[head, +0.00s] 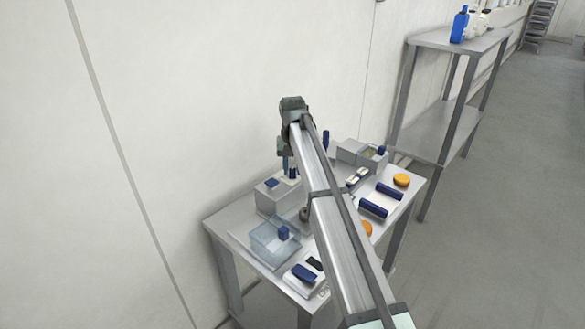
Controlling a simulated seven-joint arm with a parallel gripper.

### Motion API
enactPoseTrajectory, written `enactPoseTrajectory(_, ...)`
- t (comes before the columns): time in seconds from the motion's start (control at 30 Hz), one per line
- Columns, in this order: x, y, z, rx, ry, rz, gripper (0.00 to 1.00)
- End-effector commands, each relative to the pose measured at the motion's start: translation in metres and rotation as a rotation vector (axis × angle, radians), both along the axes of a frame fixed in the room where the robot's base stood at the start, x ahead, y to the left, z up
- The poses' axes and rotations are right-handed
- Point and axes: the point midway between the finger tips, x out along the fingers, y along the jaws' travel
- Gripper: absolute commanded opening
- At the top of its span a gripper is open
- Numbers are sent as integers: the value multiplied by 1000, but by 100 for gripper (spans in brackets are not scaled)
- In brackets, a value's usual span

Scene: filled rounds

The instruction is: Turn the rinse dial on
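My arm reaches down over a grey metal table (226,225) from the lower right. My gripper (289,171) hangs from the far end of the arm, above or just behind a grey box (270,201) at the table's back left. It is small and partly merged with dark blue parts there, so I cannot tell whether it is open or holds anything. The grey box has a blue piece (272,183) on top. A small round grey part (304,214) shows beside my arm. No label is readable, so I cannot tell which part is the rinse dial.
A clear bin (268,246) with a blue block (283,232) stands at the front left. A white device (303,279) lies in front. Orange discs (401,180) and blue rollers (390,191) lie to the right. A shelf rack (432,125) stands behind; the wall is close on the left.

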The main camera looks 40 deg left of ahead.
Motion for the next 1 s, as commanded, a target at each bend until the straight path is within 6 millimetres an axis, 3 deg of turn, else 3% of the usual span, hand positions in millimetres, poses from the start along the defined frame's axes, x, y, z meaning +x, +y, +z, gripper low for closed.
enactPoseTrajectory(0.2, 0, 0, 0, -1, 1, 1, 51)
enactPoseTrajectory(0.57, 0, 0, 8, -1, 1, 2, 51)
enactPoseTrajectory(1.0, 1, 1, 86, 1, -1, 2, 51)
